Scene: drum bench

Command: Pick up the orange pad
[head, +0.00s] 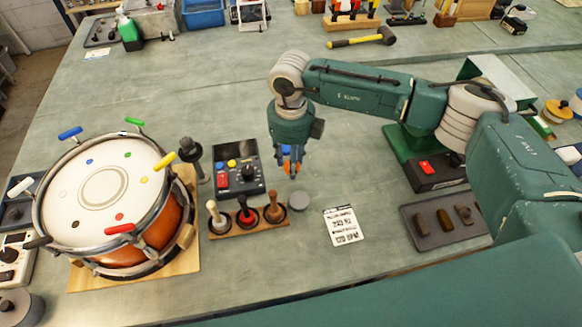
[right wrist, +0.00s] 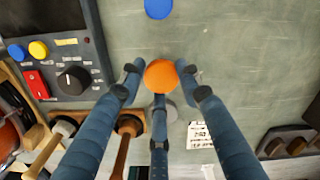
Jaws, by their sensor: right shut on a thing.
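The orange pad (right wrist: 160,76) is a small round disc between the fingertips of my right gripper (right wrist: 161,82) in the right wrist view. The fingers touch it from both sides, and a third finger comes in from below. In the head view my right gripper (head: 292,169) points down beside the control box, and only a bit of the orange pad (head: 286,165) shows past the fingers. I cannot tell whether the pad is off the bench. My left gripper is not in view.
A blue pad (right wrist: 158,9) and a grey disc (head: 299,201) lie close by. The control box (head: 238,178) and a rack of wooden-handled tools (head: 245,222) stand to the left, the drum (head: 105,195) farther left. A printed card (head: 344,226) lies to the right.

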